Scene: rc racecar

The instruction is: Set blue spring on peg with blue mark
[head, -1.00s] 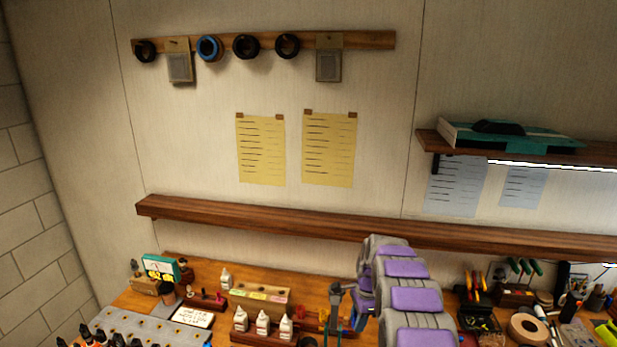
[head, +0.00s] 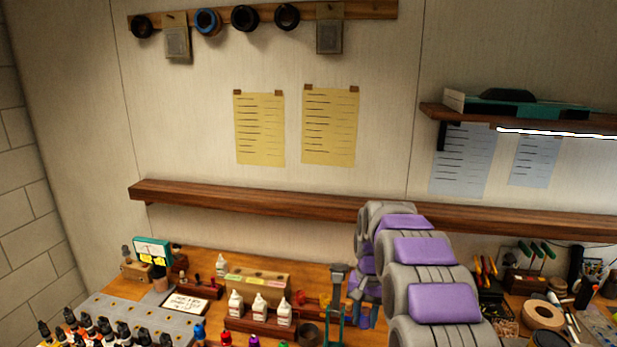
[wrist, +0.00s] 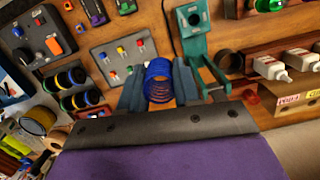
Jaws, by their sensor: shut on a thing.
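The blue spring (wrist: 159,88) shows in the wrist view as a stack of coils between the two grey-blue fingers of my gripper (wrist: 159,68). My gripper is shut on it, one finger on each side. A light grey plate (wrist: 104,49) lies just beyond and left of the spring. In the head view my purple and grey arm hides the spring and the plate.
A green stand (wrist: 191,22) with a projecting arm is close right of my gripper. White bottles (wrist: 270,67) in a wooden rack are farther right. Dark rollers with coloured bands (wrist: 72,77) and a tape roll (wrist: 38,120) are on the left. A wall shelf (head: 250,203) runs behind the bench.

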